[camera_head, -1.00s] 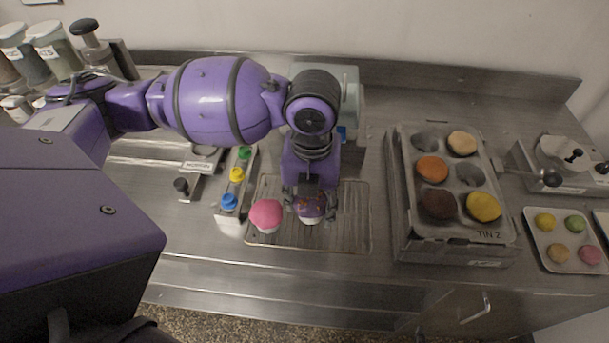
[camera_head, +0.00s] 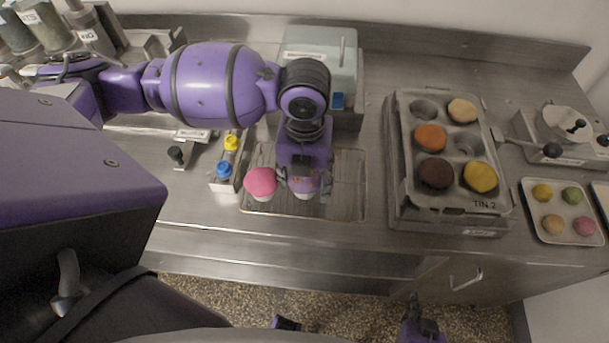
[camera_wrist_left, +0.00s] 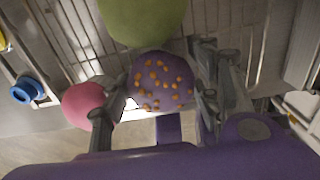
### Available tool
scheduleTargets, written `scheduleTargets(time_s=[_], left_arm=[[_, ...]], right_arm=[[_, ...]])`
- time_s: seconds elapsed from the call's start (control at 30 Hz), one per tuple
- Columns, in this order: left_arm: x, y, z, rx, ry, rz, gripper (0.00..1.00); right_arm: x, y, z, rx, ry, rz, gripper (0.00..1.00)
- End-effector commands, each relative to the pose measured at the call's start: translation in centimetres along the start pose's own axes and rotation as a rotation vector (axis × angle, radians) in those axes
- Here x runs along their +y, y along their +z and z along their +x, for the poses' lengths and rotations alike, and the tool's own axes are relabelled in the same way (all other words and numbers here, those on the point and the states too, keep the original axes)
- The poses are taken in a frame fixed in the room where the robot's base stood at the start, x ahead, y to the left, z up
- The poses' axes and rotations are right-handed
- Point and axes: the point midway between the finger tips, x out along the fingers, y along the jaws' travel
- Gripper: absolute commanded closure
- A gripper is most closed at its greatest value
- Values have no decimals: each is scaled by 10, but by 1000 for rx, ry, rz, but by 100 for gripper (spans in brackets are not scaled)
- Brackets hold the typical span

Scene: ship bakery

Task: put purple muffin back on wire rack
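The purple muffin (camera_wrist_left: 162,82) with orange dots stands on the wire rack (camera_head: 345,190). In the head view its pale base shows below my left gripper (camera_head: 304,186). My left gripper's fingers stand on either side of the muffin, spread, with a small gap visible on the left side in the wrist view. A pink muffin (camera_head: 261,183) is just left of it on the rack. A green muffin (camera_wrist_left: 140,18) is close behind it in the wrist view; my arm hides it in the head view. My right gripper (camera_head: 418,318) is low at the bottom edge, partly cut off.
A muffin tin (camera_head: 399,205) with several muffins and some empty cups stands right of the rack. A small tray (camera_head: 563,233) of coloured pieces is farther right. Bottles with blue (camera_head: 223,170) and yellow caps stand left of the rack. A pale green box (camera_head: 325,50) stands behind.

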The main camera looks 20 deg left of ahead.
Motion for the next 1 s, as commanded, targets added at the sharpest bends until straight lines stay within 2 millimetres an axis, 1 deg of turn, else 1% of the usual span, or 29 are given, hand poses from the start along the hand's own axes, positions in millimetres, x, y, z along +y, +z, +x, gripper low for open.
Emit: scheduleTargets(time_s=[0.17, 0.27, 0.33, 0.43, 0.6, 0.7, 0.83, 1.0], left_arm=[[0, 0, -1, 0, -1, 0, 43], [-1, 1, -7, -2, -2, 1, 43], [-1, 1, -15, -3, -2, 1, 43], [-1, 1, -33, -4, -3, 2, 43], [-1, 1, -73, -6, -2, 1, 43], [-1, 2, -93, -7, -3, 1, 43], [-1, 1, -112, -5, -2, 1, 43], [0, 0, -124, -3, -1, 1, 43]], right_arm=[[0, 0, 0, 1, 0, 0, 100], [0, -1, 0, 2, 0, 0, 100], [0, 1, 0, -2, 1, 1, 100], [0, 5, 0, -9, 1, 2, 100], [2, 3, 0, -5, 5, 2, 100], [3, 2, 0, -3, 6, 2, 100], [3, 2, 0, -2, 6, 2, 100], [3, 1, 0, -1, 5, 2, 100]])
